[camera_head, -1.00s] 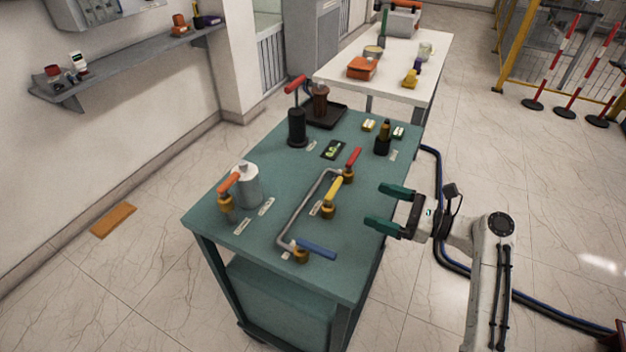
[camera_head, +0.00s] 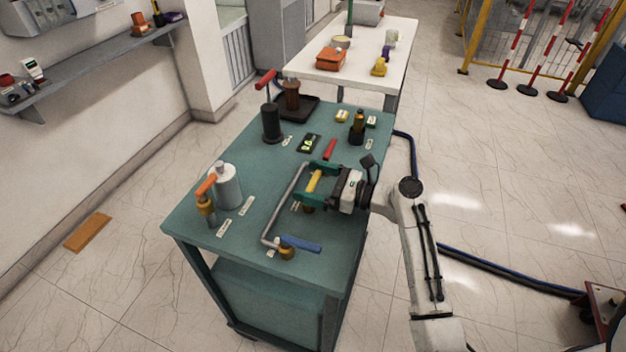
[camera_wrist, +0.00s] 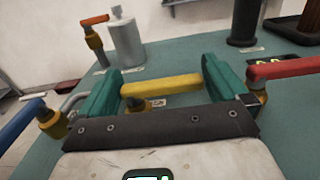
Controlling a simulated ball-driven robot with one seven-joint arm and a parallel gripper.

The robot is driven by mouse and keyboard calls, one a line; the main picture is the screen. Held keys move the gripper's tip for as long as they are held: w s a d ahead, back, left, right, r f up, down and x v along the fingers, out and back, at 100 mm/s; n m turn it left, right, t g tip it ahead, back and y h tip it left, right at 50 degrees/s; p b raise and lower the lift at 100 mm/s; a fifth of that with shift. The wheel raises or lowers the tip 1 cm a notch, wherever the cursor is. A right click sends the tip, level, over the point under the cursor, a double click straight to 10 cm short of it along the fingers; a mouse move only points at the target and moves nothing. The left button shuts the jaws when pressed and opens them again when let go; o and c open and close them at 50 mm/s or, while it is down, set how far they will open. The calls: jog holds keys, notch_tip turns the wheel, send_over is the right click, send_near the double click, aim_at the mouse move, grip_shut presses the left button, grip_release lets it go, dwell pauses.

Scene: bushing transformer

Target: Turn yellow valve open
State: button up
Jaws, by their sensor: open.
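The yellow valve handle (camera_head: 314,182) sits on the bent grey pipe on the green table. In the wrist view the yellow handle (camera_wrist: 162,85) lies crosswise between my two green fingers, above its brass body (camera_wrist: 138,104). My gripper (camera_head: 312,184) is open, with one finger on each side of the handle; it also shows in the wrist view (camera_wrist: 160,88). I see a gap at the handle's right end; at its left end I cannot tell whether the finger touches. In the head view my gripper partly hides the valve's brass body.
A blue-handled valve (camera_head: 301,244) is at the near end of the pipe (camera_head: 284,203), and a red-handled valve (camera_head: 330,149) at the far end, both close to my fingers. An orange-handled valve (camera_head: 206,186) and grey cylinder (camera_head: 226,186) stand at the left.

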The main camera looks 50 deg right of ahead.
jog(key=shift+c, duration=0.5)
jog(key=c, duration=1)
